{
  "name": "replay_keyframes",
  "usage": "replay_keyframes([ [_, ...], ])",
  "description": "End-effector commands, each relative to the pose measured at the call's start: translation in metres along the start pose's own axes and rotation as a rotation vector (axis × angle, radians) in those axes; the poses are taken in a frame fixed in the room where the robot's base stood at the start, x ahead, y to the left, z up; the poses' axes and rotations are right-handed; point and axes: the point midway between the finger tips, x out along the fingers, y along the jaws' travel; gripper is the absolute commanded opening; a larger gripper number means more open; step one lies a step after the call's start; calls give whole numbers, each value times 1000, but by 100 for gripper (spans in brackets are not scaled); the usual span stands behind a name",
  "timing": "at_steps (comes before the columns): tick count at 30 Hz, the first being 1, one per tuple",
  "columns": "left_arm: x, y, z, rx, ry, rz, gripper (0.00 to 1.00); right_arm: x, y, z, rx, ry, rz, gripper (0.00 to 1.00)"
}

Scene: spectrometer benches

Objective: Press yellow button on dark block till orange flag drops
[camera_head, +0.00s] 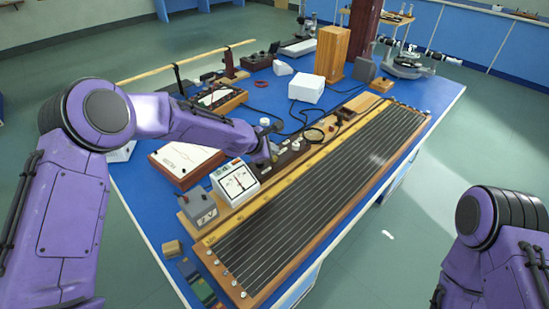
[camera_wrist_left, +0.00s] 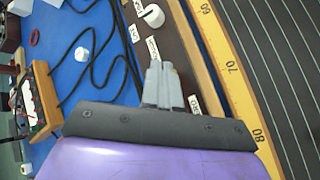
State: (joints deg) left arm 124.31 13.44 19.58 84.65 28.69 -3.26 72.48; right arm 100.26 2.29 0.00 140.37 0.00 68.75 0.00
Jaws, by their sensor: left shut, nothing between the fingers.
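My left gripper (camera_head: 274,156) reaches over the near-middle of the blue bench, above a long dark brown strip. In the left wrist view its two grey fingers (camera_wrist_left: 163,68) are shut together with nothing between them, pointing at the dark strip (camera_wrist_left: 178,45) with small white labels. A white round knob (camera_wrist_left: 152,15) stands on this strip, beyond the fingertips. I cannot make out a yellow button or an orange flag; the spot at the fingertips is partly hidden by the gripper. My right arm shows at the lower right, but its gripper is out of view.
A long wired board (camera_head: 320,190) with a yellow scale (camera_head: 291,180) lies right of the strip. A white meter (camera_head: 235,181) and a grey box (camera_head: 198,208) stand nearby. A white box (camera_head: 306,88) and wooden box (camera_head: 331,53) stand farther back. Dark cables (camera_wrist_left: 92,62) lie on the bench.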

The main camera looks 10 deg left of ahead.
Motion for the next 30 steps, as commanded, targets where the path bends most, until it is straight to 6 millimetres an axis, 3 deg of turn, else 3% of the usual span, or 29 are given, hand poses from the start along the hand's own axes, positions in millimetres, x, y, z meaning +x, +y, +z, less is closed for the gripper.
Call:
replay_keyframes([
  [30, 9, -5, -6, -1, 0, 0, 0, 2, 0, 1, 0, 0, 0, 78],
])
